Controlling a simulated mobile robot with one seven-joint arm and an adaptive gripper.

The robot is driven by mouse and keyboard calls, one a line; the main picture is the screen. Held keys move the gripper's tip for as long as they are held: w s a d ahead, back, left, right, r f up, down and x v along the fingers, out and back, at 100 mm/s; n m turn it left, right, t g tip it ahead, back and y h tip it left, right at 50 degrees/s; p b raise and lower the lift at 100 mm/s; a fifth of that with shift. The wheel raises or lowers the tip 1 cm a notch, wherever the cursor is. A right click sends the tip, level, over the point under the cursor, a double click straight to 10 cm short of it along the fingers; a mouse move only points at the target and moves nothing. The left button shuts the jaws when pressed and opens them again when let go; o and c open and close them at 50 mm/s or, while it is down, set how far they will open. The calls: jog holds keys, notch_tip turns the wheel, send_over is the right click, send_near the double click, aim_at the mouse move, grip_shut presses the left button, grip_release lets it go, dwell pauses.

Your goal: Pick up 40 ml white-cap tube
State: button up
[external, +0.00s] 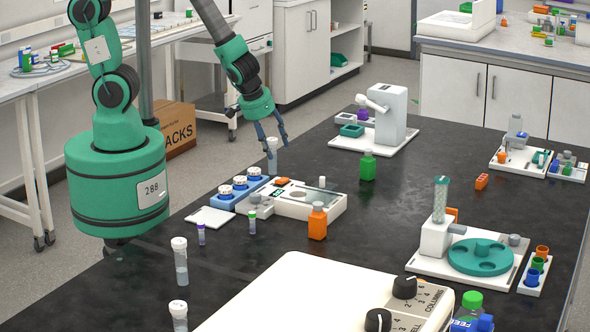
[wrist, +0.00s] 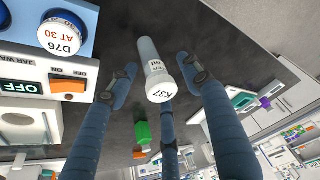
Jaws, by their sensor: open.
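A clear tube with a white cap (wrist: 188,93) marked K37 stands between my fingers in the wrist view; its body (wrist: 150,52) carries a label partly readable as "ml". In the external view the tube (external: 272,158) stands at the table's far left edge, behind the blue rack. My gripper (external: 273,140) is open, pointing down, with its fingertips around the tube's top. In the wrist view the gripper (wrist: 157,73) has fingers on both sides of the tube, apparently with gaps. Two other white-cap tubes, one nearer (external: 178,313) and one farther (external: 180,262), stand at the front left.
A blue rack with white-capped jars (external: 240,184) and a white instrument (external: 297,203) stand close in front of the tube. A green bottle (external: 368,166) and an orange bottle (external: 317,222) stand to the right. The dark table (external: 430,180) is clear around the middle.

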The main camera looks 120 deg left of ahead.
jog(key=c, duration=0.7)
jog(key=shift+r+p, duration=0.3)
jog(key=shift+r, duration=0.55)
notch_tip(320, 180, up, 2)
jog(key=shift+r+p, duration=0.15)
jog(key=shift+p, duration=0.25)
jog(key=s+d, duration=0.3)
jog(key=s, duration=0.1)
jog(key=s+d, duration=0.3)
jog(key=s, duration=0.1)
jog(key=s+d+r, duration=0.1)
jog(key=s+d, duration=0.2)
jog(key=s, duration=0.2)
jog(key=shift+s, duration=0.1)
